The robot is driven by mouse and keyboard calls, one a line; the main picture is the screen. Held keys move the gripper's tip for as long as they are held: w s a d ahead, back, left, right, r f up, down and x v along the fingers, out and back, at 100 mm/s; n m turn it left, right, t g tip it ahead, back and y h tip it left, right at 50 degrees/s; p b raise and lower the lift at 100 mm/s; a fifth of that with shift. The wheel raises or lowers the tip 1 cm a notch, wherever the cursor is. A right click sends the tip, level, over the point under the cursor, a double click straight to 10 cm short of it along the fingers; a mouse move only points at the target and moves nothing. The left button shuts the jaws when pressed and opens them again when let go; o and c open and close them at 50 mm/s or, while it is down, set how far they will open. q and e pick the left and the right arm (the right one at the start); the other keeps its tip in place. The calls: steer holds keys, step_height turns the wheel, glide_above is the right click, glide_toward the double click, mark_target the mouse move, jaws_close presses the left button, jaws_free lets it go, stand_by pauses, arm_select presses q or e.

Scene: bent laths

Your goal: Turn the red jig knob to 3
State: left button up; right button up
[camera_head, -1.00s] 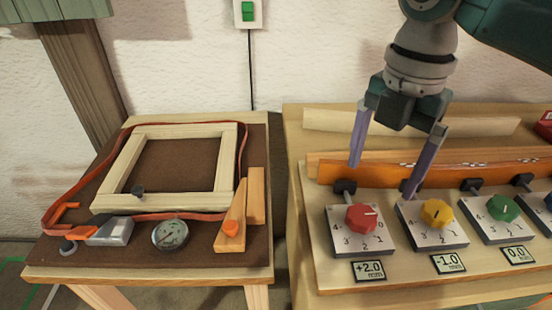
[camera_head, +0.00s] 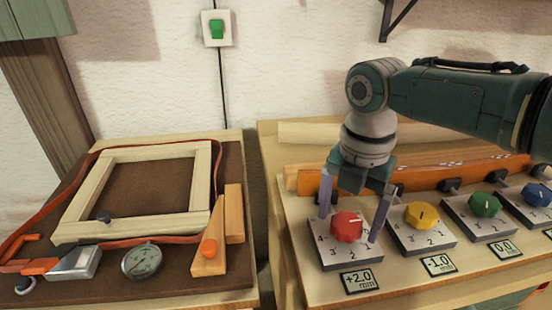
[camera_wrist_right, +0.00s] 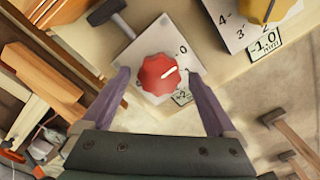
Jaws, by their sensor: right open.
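The red knob (camera_head: 347,226) sits on a pale dial plate (camera_head: 331,256) marked with numbers, at the left end of the row. Its white pointer line points right, roughly toward the 0 side. A display (camera_head: 359,281) below it reads +2.0 mm. My right gripper (camera_head: 348,229) is open, with one purple finger on each side of the red knob. In the right wrist view the knob (camera_wrist_right: 158,74) lies between the fingers, with a visible gap on both sides; contact does not show. The fingers hide part of the plate. My left gripper is not in view.
A yellow knob (camera_head: 421,215), a green knob (camera_head: 485,204) and a blue knob (camera_head: 537,195) follow to the right. An orange lath (camera_head: 440,174) runs behind them. On the left table are a wooden frame (camera_head: 200,190), a strap and a round gauge (camera_head: 141,261).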

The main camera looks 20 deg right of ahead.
steer(key=shift+c, duration=0.3)
steer(key=c, duration=1.3)
